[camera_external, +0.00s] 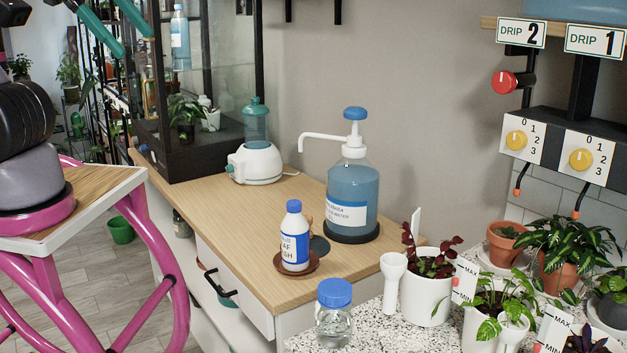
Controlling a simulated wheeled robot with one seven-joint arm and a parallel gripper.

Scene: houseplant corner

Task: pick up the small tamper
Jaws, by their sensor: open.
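I cannot clearly pick out the small tamper. A small brown shape (308,223), mostly hidden behind the white-and-blue bottle (294,238), may be its handle, but I cannot tell.
The bottle stands on a brown saucer (312,266). A large blue pump bottle (352,195) stands behind it to the right. A white device with a teal top (255,160) is at the back. A blue-capped jar (334,325) and potted plants (427,295) stand at front right. The counter's left front is clear.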

